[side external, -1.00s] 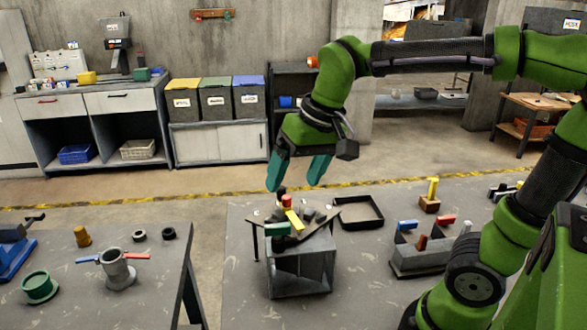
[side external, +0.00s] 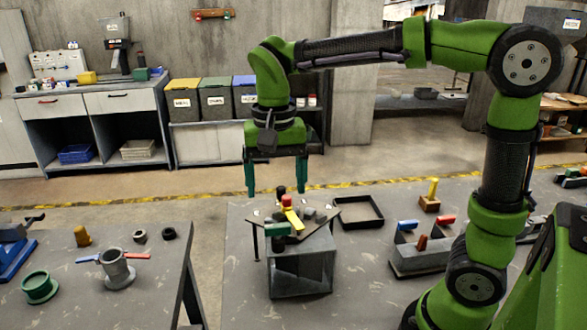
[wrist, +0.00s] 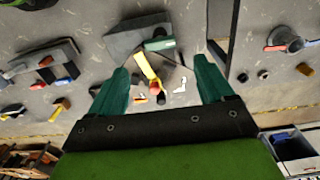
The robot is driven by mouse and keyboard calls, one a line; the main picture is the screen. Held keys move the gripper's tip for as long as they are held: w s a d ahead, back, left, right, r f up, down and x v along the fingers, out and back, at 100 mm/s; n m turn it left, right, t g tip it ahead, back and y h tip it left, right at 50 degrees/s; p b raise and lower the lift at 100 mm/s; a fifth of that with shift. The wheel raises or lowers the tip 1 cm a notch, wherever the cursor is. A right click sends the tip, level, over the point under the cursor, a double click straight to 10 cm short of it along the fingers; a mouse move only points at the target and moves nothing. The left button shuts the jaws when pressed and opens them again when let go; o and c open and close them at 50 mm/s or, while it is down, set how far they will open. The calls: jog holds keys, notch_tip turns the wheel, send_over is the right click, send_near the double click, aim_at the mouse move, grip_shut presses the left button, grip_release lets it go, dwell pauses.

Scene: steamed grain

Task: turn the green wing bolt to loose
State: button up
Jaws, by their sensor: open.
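The green wing bolt (side external: 277,229) is at the front left of a small dark plate (side external: 260,215) on a grey stand (side external: 301,270). In the wrist view the green wing bolt (wrist: 160,44) lies ahead of the gap between my fingers. A yellow lever-like piece (side external: 292,218) with a red knob (side external: 287,201) is beside it on the plate. My gripper (side external: 277,192) is open and empty, pointing down above the stand. Its teal fingers also show in the wrist view (wrist: 160,70). The bolt's stem is hidden from me.
A black open tray (side external: 359,226) lies right of the stand. A grey block with coloured levers (side external: 424,258) and a yellow-handled piece (side external: 431,195) are further right. The left table (side external: 100,310) holds a flanged pipe (side external: 117,269) and a green ring (side external: 39,287).

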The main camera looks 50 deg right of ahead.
aim_at(277, 225)
notch_tip(277, 225, down, 9)
jog(key=shift+r, duration=0.1)
dwell(0.3)
jog(key=c, duration=1)
jog(key=shift+c, duration=0.2)
